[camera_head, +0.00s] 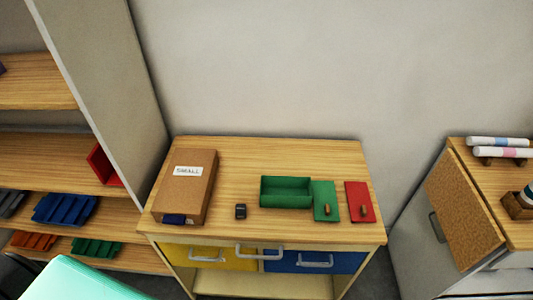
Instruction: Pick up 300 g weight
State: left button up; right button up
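No weight can be made out by a readable marking. A small dark grey block (240,211) stands on the wooden table (270,153), near its front edge, between the brown box and the green tray. It may be a weight, but no number on it can be read. Neither of my grippers is in view.
On the table are a brown box (192,192) labelled SMALL, an open green tray (286,192), and green (325,202) and red (359,202) plates with knobs. Shelves with coloured trays stand left. A cabinet (427,240) stands right. A turquoise surface (85,282) fills the lower left.

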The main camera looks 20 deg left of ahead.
aim_at(241, 209)
jog(key=j+z, duration=0.15)
jog(key=j, duration=0.25)
jog(key=k+j+z, duration=0.15)
jog(key=j, duration=0.25)
jog(key=k+j+z, duration=0.15)
jog(key=j, duration=0.2)
jog(key=j+z, duration=0.15)
jog(key=j, duration=0.25)
